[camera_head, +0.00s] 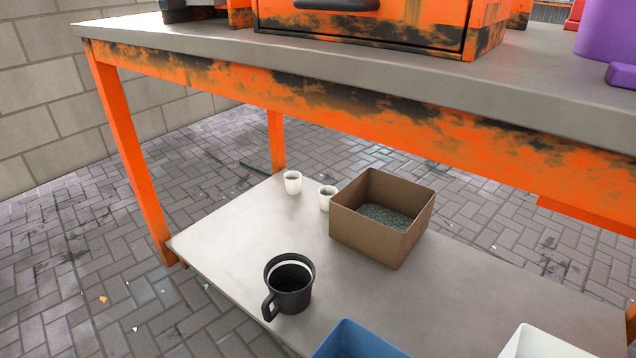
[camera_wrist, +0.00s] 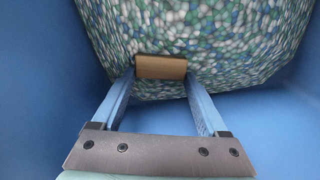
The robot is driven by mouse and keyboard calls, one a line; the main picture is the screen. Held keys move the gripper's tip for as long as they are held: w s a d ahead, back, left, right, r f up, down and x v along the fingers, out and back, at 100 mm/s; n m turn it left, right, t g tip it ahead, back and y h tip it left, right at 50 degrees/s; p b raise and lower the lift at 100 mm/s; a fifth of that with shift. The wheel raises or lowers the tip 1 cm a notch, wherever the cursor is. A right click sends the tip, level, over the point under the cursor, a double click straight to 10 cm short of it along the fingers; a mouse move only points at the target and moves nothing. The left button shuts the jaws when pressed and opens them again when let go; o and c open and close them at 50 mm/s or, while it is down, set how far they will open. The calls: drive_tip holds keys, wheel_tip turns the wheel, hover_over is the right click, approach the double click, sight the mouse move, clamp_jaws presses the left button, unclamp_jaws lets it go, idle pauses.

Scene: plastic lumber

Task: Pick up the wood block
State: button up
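The wood block (camera_wrist: 161,67) is a small tan-brown piece in the wrist view, at the surface of blue, green and white pellets (camera_wrist: 215,40). The pellets are in a blue bin (camera_wrist: 270,125). My gripper (camera_wrist: 160,72) reaches into this bin with its two blue fingers spread apart. The block lies between the fingertips and spans nearly the whole gap. I cannot tell whether both fingers press on it. In the head view a blue bin (camera_head: 358,340) is cut off at the bottom edge; the block and gripper do not show there.
On the grey lower shelf (camera_head: 250,235) stand a black mug (camera_head: 291,288), two white cups, the nearer one (camera_head: 327,199), and a brown box (camera_head: 366,238) with dark granules. A white bin (camera_head: 540,343) is at bottom right. The orange-edged tabletop (camera_head: 400,70) overhangs the shelf.

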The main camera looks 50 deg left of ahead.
drive_tip(key=c, duration=0.8)
